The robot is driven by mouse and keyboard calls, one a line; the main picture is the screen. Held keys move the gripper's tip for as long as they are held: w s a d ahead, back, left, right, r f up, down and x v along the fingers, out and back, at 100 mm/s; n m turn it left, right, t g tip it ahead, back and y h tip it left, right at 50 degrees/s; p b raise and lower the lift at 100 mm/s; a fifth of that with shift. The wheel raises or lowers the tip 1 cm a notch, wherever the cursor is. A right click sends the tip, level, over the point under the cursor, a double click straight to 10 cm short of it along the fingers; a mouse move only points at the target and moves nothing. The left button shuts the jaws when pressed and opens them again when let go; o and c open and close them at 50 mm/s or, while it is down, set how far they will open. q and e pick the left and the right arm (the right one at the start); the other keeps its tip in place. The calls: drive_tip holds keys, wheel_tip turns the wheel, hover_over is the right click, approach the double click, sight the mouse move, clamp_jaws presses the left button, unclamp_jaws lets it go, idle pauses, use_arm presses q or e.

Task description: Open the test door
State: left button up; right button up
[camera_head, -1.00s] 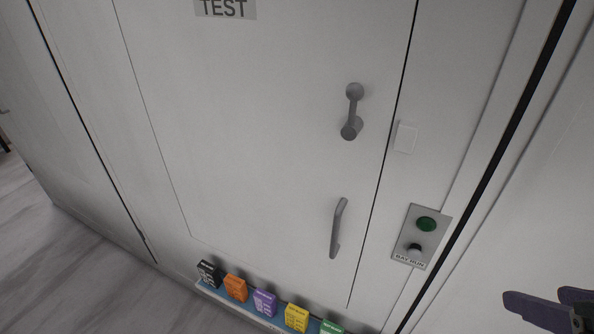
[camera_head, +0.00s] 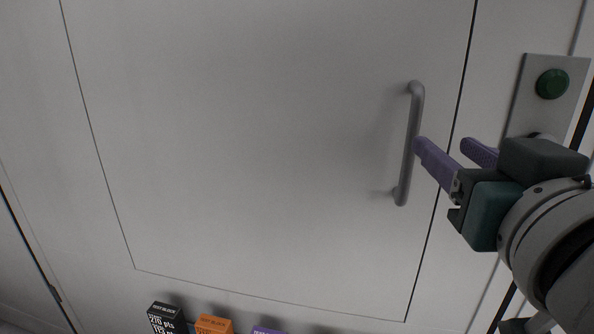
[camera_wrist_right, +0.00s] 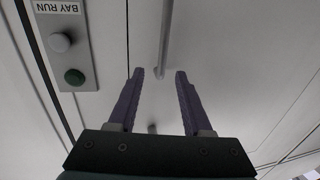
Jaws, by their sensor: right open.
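The test door (camera_head: 260,140) is a flat white panel outlined by a thin dark seam, and it looks shut. A grey vertical bar handle (camera_head: 411,145) stands out near its right edge. My right gripper (camera_head: 450,146) is open and empty just right of the handle, its purple fingers pointing at the door. In the right wrist view the handle (camera_wrist_right: 166,45) shows ahead, between the lines of the two fingers (camera_wrist_right: 160,75) and beyond their tips. I cannot tell whether a finger touches it. My left gripper is out of view.
A grey button panel (camera_head: 520,105) with a green button (camera_head: 552,84) is right of the door, partly behind my right gripper. The wrist view shows its BAY RUN label (camera_wrist_right: 57,8). Small boxes, one black (camera_head: 167,317) and one orange (camera_head: 214,325), stand below the door.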

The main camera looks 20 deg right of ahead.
sight(416, 129)
drive_tip(key=x, duration=0.4)
drive_tip(key=p+x, duration=0.1)
drive_tip(key=x, duration=0.4)
drive_tip(key=shift+w+a, duration=0.1)
drive_tip(key=shift+a, duration=0.1)
drive_tip(key=shift+w+d+f, duration=0.1)
drive_tip(key=shift+w+d, duration=0.05)
drive_tip(key=shift+w, duration=0.35)
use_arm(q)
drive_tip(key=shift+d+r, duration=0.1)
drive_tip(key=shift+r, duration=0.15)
use_arm(e)
drive_tip(key=c, duration=0.6)
clamp_jaws()
